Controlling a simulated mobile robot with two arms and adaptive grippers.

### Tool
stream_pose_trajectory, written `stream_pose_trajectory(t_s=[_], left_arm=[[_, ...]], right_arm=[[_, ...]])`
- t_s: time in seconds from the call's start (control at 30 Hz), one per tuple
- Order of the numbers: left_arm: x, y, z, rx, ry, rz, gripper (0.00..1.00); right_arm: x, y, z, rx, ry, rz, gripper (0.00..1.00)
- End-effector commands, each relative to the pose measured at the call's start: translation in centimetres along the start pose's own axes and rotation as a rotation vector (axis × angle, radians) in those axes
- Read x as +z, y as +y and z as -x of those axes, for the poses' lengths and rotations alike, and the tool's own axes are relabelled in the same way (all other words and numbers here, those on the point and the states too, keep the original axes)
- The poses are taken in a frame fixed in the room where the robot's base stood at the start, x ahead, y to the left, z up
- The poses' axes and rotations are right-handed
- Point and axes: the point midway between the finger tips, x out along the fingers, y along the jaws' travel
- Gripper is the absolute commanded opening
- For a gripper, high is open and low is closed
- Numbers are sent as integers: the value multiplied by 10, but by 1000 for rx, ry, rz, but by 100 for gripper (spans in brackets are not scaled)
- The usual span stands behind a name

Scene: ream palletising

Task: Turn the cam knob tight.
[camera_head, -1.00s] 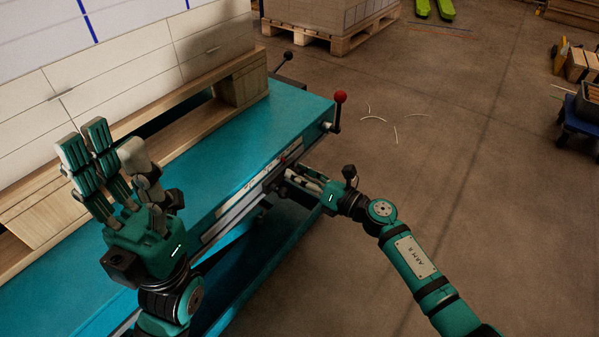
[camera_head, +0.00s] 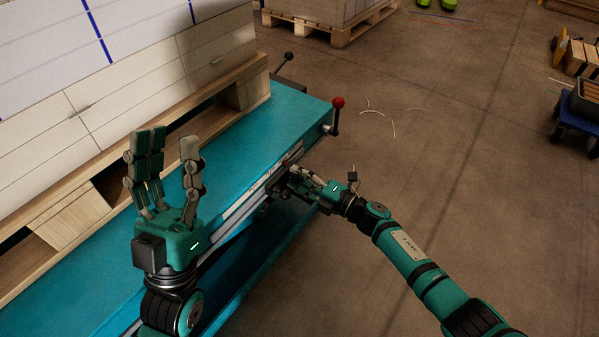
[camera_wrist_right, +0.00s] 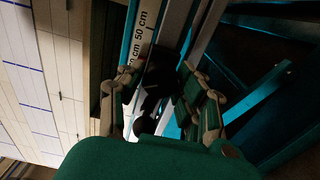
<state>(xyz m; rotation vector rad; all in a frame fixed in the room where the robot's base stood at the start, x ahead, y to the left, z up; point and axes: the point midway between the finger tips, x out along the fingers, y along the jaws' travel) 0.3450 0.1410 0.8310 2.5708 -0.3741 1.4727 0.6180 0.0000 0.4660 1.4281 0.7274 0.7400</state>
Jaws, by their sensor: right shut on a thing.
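The cam knob (camera_wrist_right: 152,82) is a dark, shadowed shape at the scale rail in the right wrist view, between my fingers. My right gripper (camera_wrist_right: 150,92) is shut on it, with fingers on both sides. In the head view my right gripper (camera_head: 284,178) is at the bench's front rail, and its fingers mostly hide the knob. The knob's exact outline and angle cannot be told. My left gripper (camera_head: 172,142) is open and empty, fingers pointing up, in front of the teal bench (camera_head: 232,148).
A scale strip marked 50 cm (camera_wrist_right: 143,28) runs along the rail. A red-balled lever (camera_head: 337,103) stands at the bench's far corner. Wrapped stacks on a wooden pallet (camera_head: 258,92) line the back of the bench. The floor at right (camera_head: 430,170) is mostly clear.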

Motion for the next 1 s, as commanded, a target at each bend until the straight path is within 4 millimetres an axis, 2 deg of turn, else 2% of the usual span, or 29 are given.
stream_pose_trajectory(t_s=[0.2,0.4,0.7,1.0], left_arm=[[47,-6,1,-9,-280,-15,37],[78,-10,13,-16,-471,-24,37],[102,-14,28,-24,-631,-31,37],[108,-15,33,-26,-674,-33,37]], right_arm=[[0,1,1,-4,-2,-194,2],[0,1,0,-3,-1,-338,2],[0,0,1,-3,-2,-469,2],[0,-1,1,-4,-2,-505,2]])
